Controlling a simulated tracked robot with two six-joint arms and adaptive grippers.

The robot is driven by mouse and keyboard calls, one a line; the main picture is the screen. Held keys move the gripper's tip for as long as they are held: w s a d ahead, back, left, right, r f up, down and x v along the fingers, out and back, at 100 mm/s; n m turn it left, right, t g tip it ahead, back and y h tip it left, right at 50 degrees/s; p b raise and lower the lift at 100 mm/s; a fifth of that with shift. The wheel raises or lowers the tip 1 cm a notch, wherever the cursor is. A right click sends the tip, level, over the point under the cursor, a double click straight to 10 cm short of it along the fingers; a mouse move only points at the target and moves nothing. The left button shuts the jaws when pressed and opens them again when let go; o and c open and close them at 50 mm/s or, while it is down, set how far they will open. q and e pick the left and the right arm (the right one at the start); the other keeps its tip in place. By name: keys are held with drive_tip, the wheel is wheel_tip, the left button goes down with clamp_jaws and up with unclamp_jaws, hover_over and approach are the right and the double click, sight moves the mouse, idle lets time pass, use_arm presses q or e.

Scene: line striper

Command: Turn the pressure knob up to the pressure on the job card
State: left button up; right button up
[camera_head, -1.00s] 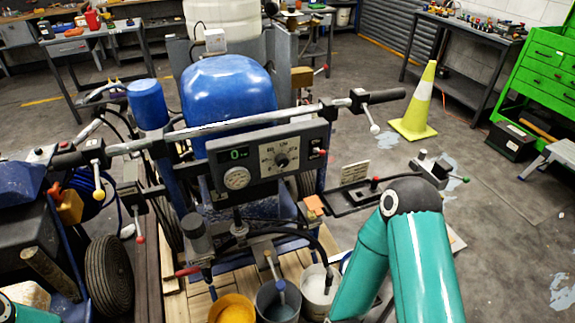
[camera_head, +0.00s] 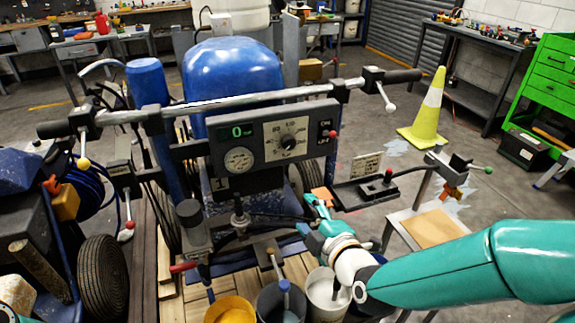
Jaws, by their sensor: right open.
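The pressure knob (camera_head: 288,142) is a dark round knob on a pale dial plate, right of centre on the grey control panel (camera_head: 262,173). A green-lit display (camera_head: 237,132) on the panel's left reads 0, above a round white gauge (camera_head: 239,160). A small printed card (camera_head: 367,165), perhaps the job card, stands on the side tray to the right; its text is too small to read. My right gripper (camera_head: 315,204) is open, below and right of the knob and apart from it, beside an orange item (camera_head: 324,196).
A handlebar (camera_head: 220,108) crosses above the panel. A side tray (camera_head: 364,190) with a red-topped control juts out right. Buckets, one yellow (camera_head: 232,308), stand below. A traffic cone (camera_head: 428,112) stands on the floor behind, right.

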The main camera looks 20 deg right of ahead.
wheel_tip(320, 180, up, 7)
drive_tip(key=s+d+n+t+h+b, duration=0.1)
drive_tip(key=d+n+t, duration=0.1)
drive_tip(key=n+t, duration=0.1)
drive_tip(key=p, duration=0.4)
approach(290, 146)
drive_tip(key=w, duration=0.9)
drive_tip(key=shift+w+a, duration=0.15)
drive_tip(key=shift+w, duration=0.2)
use_arm(q)
wheel_tip(290, 146, up, 2)
